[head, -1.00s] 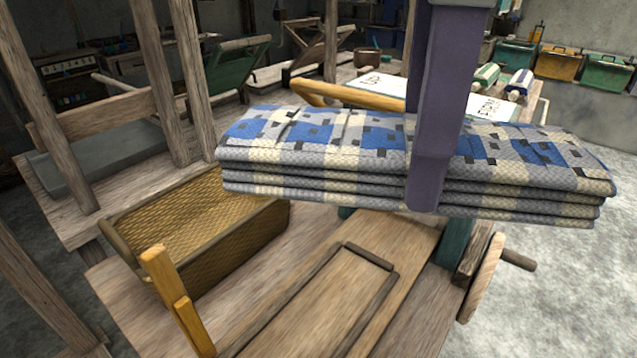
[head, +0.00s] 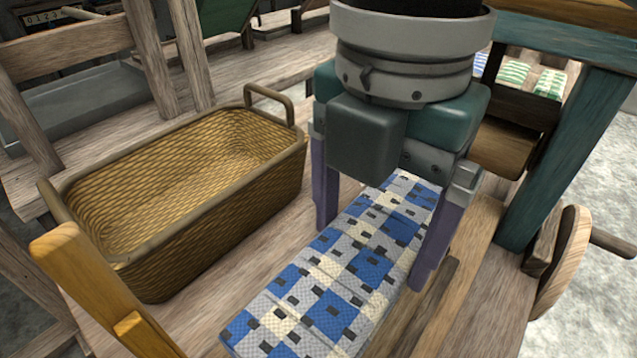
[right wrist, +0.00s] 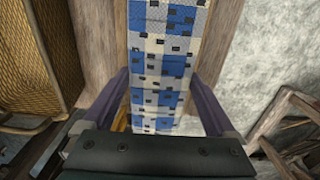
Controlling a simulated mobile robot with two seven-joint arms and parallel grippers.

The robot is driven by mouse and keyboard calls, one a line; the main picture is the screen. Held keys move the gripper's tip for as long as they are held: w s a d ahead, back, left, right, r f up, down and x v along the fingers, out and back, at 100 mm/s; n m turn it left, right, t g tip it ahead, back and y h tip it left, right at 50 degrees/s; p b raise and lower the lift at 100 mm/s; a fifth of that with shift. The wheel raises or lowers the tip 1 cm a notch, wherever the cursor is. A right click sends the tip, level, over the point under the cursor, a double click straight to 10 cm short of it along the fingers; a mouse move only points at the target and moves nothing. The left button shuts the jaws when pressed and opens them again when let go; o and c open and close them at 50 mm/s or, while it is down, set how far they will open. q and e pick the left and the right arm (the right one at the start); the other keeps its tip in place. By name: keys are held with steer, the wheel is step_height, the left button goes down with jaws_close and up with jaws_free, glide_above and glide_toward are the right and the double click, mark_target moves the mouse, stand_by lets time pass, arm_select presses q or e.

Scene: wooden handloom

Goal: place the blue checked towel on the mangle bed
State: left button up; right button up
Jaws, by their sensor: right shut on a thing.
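The blue checked towel (head: 320,290) is a long folded bundle with blue, white and cream squares. In the head view it lies lengthwise over the mangle bed (head: 440,300), whose dark edge strip shows along its right side. My right gripper (head: 374,245) comes down from above with one finger on each side of the towel, shut on it. The right wrist view shows the towel (right wrist: 160,60) running between both fingers (right wrist: 160,118). I cannot tell whether its underside touches the bed. My left gripper is not in view.
A woven basket (head: 190,200) with looped handles stands close left of the towel. A yellow wooden post (head: 100,290) is at front left. The teal mangle frame (head: 570,140) and its wooden wheel (head: 562,260) stand right. Striped cloths (head: 530,78) lie behind.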

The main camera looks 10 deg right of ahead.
step_height(320, 180, down, 10)
steer(key=shift+r+b, duration=0.25)
steer(key=shift+b, duration=0.7)
steer(key=shift+f, duration=0.15)
steer(key=o, duration=1.1)
